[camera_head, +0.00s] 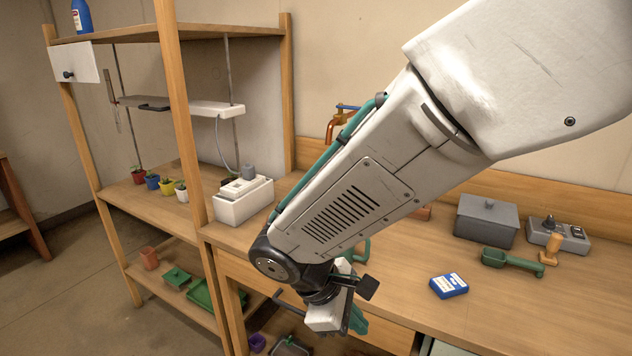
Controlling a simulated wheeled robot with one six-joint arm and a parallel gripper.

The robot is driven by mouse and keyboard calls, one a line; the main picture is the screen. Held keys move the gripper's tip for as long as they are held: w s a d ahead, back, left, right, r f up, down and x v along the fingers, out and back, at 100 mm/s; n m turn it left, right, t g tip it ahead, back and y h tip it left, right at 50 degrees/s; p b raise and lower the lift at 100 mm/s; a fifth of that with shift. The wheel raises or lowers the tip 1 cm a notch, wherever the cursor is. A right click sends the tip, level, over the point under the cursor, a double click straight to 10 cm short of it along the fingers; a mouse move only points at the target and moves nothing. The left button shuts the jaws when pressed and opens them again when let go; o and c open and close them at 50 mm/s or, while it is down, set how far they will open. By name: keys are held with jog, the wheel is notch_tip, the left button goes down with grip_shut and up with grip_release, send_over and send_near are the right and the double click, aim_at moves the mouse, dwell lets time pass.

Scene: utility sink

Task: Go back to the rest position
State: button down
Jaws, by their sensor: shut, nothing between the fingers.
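My gripper (350,322) hangs at the end of my white arm in front of the workbench's front edge, at the lower middle of the view. It points down, and its fingers look shut with nothing between them. They are partly hidden by the wrist and dark parts around it. My arm reaches in from the upper right and covers the middle of the bench.
A wooden shelf (150,205) with small pots stands left.

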jog(key=s+d+r+m+y, duration=0.3)
jog(key=s+d+r+m, duration=0.3)
jog(key=d, duration=0.4)
jog(key=s+d+r+m+y, duration=0.3)
jog(key=s+d+r+m, duration=0.4)
jog(key=d+m, duration=0.1)
jog(key=shift+s+d+t+y, duration=0.3)
jog(key=shift+s+d, duration=0.1)
jog(key=shift+d, duration=0.45)
jog(key=shift+s+r, duration=0.1)
